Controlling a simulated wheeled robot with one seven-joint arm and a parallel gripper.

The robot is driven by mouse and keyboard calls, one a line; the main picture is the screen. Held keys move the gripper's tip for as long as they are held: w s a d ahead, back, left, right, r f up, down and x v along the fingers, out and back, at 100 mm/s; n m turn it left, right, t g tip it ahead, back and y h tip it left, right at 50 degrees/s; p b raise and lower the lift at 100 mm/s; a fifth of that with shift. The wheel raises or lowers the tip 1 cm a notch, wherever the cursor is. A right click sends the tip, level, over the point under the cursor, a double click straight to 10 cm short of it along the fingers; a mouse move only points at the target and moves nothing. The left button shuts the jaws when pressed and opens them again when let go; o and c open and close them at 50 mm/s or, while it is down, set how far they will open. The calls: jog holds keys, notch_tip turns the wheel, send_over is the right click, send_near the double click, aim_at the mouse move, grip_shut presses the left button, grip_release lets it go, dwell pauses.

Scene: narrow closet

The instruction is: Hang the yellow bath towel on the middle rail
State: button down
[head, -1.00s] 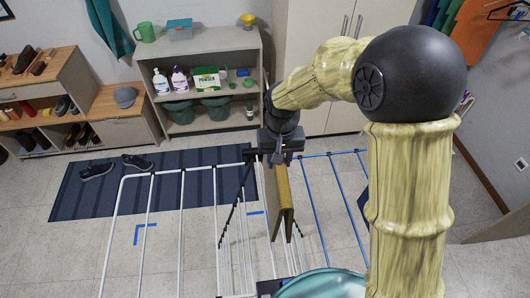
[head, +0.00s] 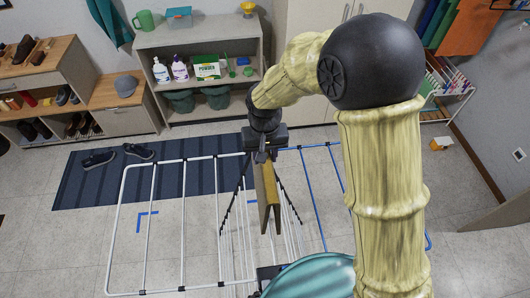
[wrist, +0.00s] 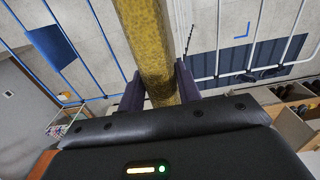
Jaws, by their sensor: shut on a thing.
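My gripper (head: 263,157) is shut on the yellow towel (head: 265,197), which hangs from it as a narrow folded strip with two lower ends. In the wrist view, the towel (wrist: 149,40) passes between the two dark fingers of my gripper (wrist: 160,86). The towel is over the middle part of a drying rack, between the white-railed left wing (head: 183,220) and the blue-railed right wing (head: 313,205). I cannot tell whether it touches a rail. My arm and the towel hide much of the rack's middle.
A striped blue mat (head: 100,185) with dark shoes lies under the rack's left side. A grey shelf unit (head: 200,45) with bottles and boxes stands behind. A shoe bench (head: 115,95) is at the left. A small white rack (head: 448,90) stands at the right wall.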

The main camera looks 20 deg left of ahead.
jog(key=shift+f+b, duration=4.2)
jog(key=shift+f, duration=9.05)
jog(key=c, duration=0.9)
grip_release()
